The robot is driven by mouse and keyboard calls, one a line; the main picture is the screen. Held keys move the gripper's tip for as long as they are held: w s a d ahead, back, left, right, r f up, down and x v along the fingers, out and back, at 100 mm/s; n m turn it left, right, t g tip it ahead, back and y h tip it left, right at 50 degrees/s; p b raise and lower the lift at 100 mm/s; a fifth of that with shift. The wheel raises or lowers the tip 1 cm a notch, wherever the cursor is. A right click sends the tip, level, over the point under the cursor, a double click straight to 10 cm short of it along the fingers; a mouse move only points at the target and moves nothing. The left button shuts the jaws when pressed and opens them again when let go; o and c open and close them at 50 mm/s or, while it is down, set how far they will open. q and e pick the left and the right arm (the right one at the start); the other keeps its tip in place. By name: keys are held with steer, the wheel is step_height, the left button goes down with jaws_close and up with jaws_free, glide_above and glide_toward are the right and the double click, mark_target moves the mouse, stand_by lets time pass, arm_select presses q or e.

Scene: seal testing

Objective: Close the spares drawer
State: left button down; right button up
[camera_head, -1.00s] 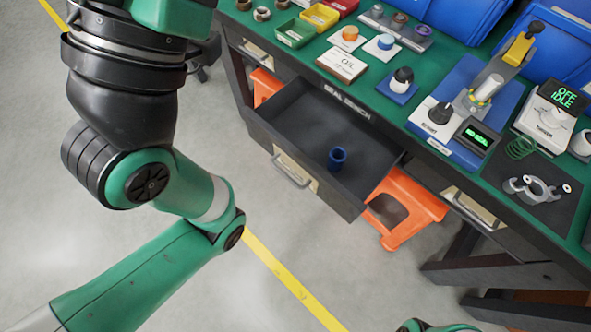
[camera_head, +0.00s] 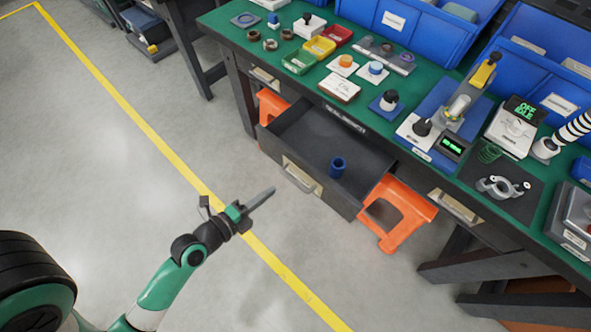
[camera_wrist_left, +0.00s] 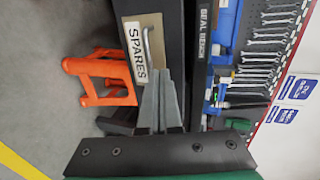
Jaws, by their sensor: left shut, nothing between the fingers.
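The spares drawer (camera_head: 270,147) is a dark grey drawer pulled out from under the green bench, with a blue ring-shaped part (camera_head: 338,167) standing in it. Its front carries a metal handle and label plate (camera_head: 300,176); in the left wrist view the plate (camera_wrist_left: 138,52) reads SPARES. My left gripper (camera_head: 272,190) is shut and empty, in the air in front of the drawer front, apart from it in the head view. In the left wrist view its fingers (camera_wrist_left: 158,82) point towards the drawer front beside the plate. My right gripper is not in view.
The green bench top (camera_head: 240,30) holds trays, small parts and test devices. Orange stools (camera_head: 400,212) stand under the bench beside the drawer. The grey floor in front is clear, with a yellow line (camera_head: 150,140) across it.

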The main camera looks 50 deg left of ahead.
mark_target(298, 169)
arm_select(q)
steer(key=x, duration=0.3)
steer(key=b+x, duration=0.1)
steer(key=x, duration=0.5)
steer(key=shift+w+a+f, duration=0.15)
steer(key=shift+w+a, duration=0.1)
steer(key=shift+a, duration=0.15)
steer(key=shift+w, duration=0.2)
